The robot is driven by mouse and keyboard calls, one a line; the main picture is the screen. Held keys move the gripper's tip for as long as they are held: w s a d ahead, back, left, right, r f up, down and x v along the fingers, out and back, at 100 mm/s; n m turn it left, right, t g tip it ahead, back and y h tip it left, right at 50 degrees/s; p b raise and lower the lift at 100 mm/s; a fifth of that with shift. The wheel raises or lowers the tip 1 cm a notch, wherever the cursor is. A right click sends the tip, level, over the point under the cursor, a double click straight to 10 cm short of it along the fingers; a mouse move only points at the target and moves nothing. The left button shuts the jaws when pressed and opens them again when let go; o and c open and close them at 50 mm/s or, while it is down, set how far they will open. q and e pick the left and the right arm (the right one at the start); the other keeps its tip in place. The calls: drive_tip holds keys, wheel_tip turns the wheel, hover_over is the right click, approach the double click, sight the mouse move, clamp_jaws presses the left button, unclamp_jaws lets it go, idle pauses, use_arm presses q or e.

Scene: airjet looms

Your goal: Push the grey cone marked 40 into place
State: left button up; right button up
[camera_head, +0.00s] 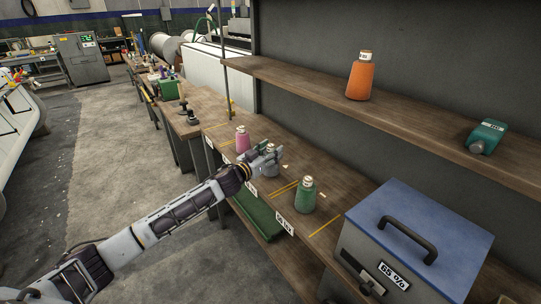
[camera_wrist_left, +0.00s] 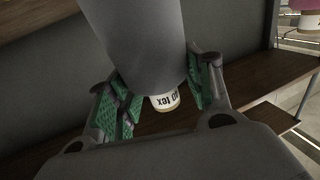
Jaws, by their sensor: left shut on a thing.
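The grey cone (camera_wrist_left: 140,42) fills the top middle of the left wrist view, with a pale collar printed "40 TEX" upside down. My left gripper (camera_wrist_left: 160,88) is shut on it, with green finger pads on both sides of its narrow end. In the head view the left gripper (camera_head: 265,156) is over the lower wooden shelf (camera_head: 333,222), between a pink cone (camera_head: 242,141) and a green cone (camera_head: 305,198). The grey cone is mostly hidden there. Whether its base touches the shelf is unclear. My right gripper is not in view.
Yellow lines and white labels mark spots on the lower shelf. A blue-lidded box (camera_head: 424,225) with a black handle stands at the right.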

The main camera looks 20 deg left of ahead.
use_arm(q)
wheel_tip(320, 180, up, 7)
drive_tip(key=shift+r+p, duration=0.2)
drive_tip(key=shift+p, duration=0.25)
drive_tip(key=shift+r, duration=0.65)
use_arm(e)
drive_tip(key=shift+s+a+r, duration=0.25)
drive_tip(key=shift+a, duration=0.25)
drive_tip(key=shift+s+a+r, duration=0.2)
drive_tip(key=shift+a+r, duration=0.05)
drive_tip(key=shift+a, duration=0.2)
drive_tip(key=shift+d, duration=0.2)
use_arm(q)
drive_tip(key=o, duration=0.9)
drive_tip(key=c, duration=0.5)
drive_tip(key=shift+c, duration=0.3)
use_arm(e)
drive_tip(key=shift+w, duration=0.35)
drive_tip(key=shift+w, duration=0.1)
